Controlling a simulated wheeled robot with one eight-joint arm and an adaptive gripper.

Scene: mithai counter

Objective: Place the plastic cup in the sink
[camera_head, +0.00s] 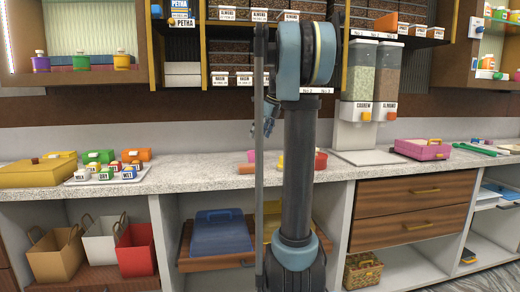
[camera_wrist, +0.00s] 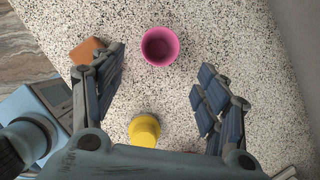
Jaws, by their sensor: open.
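A pink cup (camera_wrist: 160,46) stands on the speckled counter in the wrist view, beyond my fingertips and between their lines. A smaller yellow object (camera_wrist: 144,130), perhaps a cup or a bottle, is nearer my palm. I cannot tell which one is the plastic cup. My gripper (camera_wrist: 160,78) is open and empty above the counter, its fingers spread wide. No sink can be made out in either view.
An orange-brown block (camera_wrist: 86,50) lies by the left finger. In the head view, two dispensers (camera_head: 386,82) stand right of my arm, and colored boxes (camera_head: 100,156) sit at left. Overhead shelves (camera_head: 232,55) hang above the counter (camera_head: 200,181).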

